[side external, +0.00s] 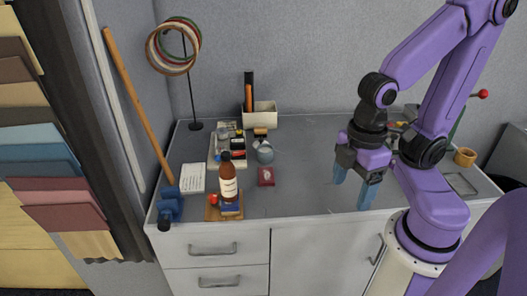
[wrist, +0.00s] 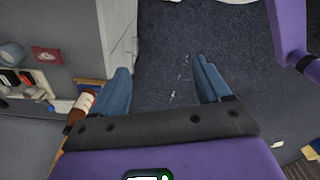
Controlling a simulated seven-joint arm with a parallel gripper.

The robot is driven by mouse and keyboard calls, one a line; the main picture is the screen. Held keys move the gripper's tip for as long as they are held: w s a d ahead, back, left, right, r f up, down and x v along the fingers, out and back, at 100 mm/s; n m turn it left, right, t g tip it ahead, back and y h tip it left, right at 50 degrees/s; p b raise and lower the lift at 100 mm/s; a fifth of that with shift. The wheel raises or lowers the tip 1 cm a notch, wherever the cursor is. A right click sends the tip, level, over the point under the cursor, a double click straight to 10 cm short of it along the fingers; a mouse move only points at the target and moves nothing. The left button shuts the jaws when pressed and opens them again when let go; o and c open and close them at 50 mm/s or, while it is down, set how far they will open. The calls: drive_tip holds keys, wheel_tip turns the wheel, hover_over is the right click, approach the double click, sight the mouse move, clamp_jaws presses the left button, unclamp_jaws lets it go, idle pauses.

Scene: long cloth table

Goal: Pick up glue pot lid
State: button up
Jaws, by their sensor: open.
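A small grey-blue round pot (side external: 265,154), which looks like the glue pot, stands on the table left of my gripper in the side view. It also shows at the left edge of the wrist view (wrist: 12,54). A lid cannot be told apart from it at this size. My gripper (side external: 354,185) has two blue fingers, spread apart with nothing between them. It hangs near the table's front edge, well to the right of the pot. In the wrist view the open fingers (wrist: 162,68) point past the table toward dark floor.
A brown bottle (side external: 228,180) stands at the front left, with a red box (side external: 266,176) between it and my gripper. A tray of small items (side external: 221,150), a pale bin (side external: 262,115) and a ring stand (side external: 193,90) are behind. The table's middle is clear.

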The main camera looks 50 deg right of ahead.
drive_tip(key=w+a+n+t, duration=0.1)
drive_tip(key=w+a+n, duration=0.25)
drive_tip(key=w, duration=1.15)
drive_tip(key=w+d+n+h, duration=0.1)
drive_tip(key=w+d+h, duration=0.15)
drive_tip(key=w, duration=1.05)
drive_tip(key=n+h, duration=0.2)
drive_tip(key=n, duration=0.4)
hover_over(260, 141)
drive_tip(key=s+a, duration=0.2)
drive_tip(key=a, duration=0.4)
wheel_tip(260, 141, down, 8)
drive_tip(key=shift+m+t, duration=0.3)
drive_tip(key=shift+m, duration=0.05)
drive_tip(key=x, duration=1.7)
drive_tip(key=shift+s, duration=0.35)
drive_tip(key=c, duration=0.8)
